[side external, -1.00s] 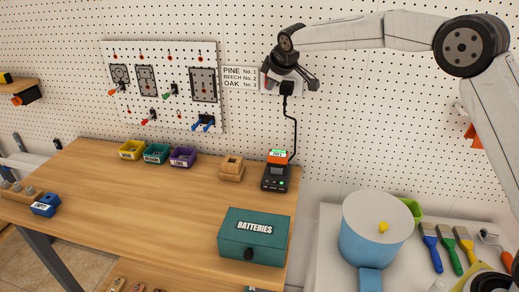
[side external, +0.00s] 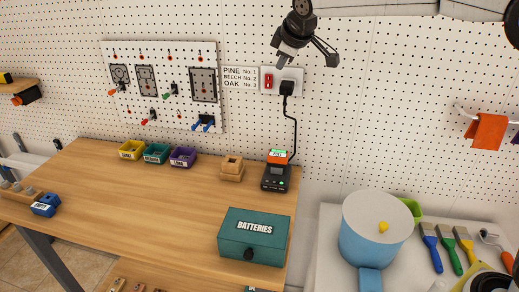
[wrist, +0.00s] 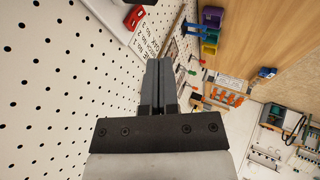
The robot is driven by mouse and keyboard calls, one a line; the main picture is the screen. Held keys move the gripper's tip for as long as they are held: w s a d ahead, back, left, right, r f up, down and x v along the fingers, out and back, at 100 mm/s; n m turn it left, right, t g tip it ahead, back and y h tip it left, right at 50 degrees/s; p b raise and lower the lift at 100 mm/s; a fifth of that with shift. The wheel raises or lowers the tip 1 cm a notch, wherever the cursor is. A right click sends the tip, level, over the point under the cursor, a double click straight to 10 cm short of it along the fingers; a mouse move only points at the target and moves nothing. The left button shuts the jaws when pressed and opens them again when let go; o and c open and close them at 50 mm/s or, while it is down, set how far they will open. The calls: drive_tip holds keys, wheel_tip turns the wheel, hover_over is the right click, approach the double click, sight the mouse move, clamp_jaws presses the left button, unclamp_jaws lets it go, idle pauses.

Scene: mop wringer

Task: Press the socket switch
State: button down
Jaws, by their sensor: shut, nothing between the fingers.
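The wall socket (side external: 297,74) is a white plate on the pegboard, with a red rocker switch (side external: 268,80) on its left and a black plug (side external: 287,88) in it. The red switch (wrist: 135,18) also shows near the top of the wrist view. My gripper (side external: 281,61) is just above the socket plate, its fingers pointing down and a little left toward the switch. In the wrist view my gripper (wrist: 159,65) has its fingers together and holds nothing. I cannot tell whether a fingertip touches the plate.
A black cable runs from the plug to a charger (side external: 276,180) with an orange block in it on the bench (side external: 150,205). A wood-name sign (side external: 240,78) is left of the socket. A green BATTERIES box (side external: 252,240) stands at the bench front. A blue bucket (side external: 365,245) stands right.

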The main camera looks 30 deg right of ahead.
sight(272, 86)
idle(0.3)
drive_tip(key=shift+s+a+f, duration=0.1)
drive_tip(key=shift+a+f, duration=0.1)
drive_tip(key=shift+f, duration=0.3)
drive_tip(key=x, duration=0.7)
drive_tip(key=d+x, duration=0.1)
drive_tip(key=x, duration=0.3)
drive_tip(key=shift+w+r, duration=0.1)
drive_tip(key=shift+w, duration=0.2)
drive_tip(key=shift+w+d, duration=0.65)
drive_tip(key=shift+d, duration=0.05)
